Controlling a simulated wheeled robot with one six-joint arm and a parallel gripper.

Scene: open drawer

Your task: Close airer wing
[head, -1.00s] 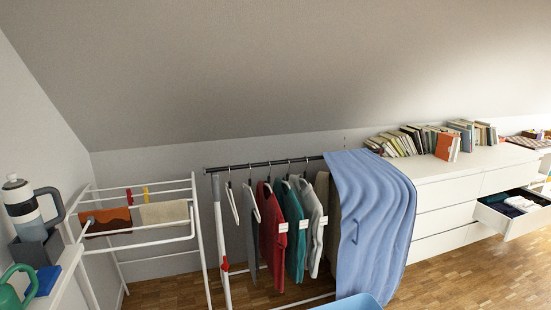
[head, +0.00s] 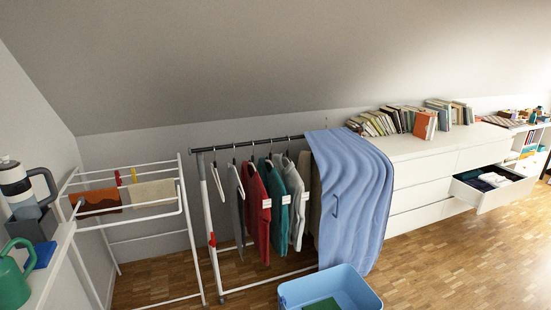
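A white clothes airer (head: 129,217) stands at the left in the head view. A rust-brown cloth (head: 96,201) and a beige cloth (head: 152,192) hang over its rails. A red peg (head: 118,178) and a yellow peg (head: 134,175) sit on the rail behind them. Side rails stick out level near the top of the frame. I cannot tell for sure which part is the wing. My gripper is not in view.
A clothes rack (head: 215,232) with several garments and a blue sheet (head: 349,200) stands right of the airer. A blue tub (head: 330,287) is on the floor in front. A drawer (head: 493,187) stands open at right. A shelf with a green watering can (head: 13,275) is at near left.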

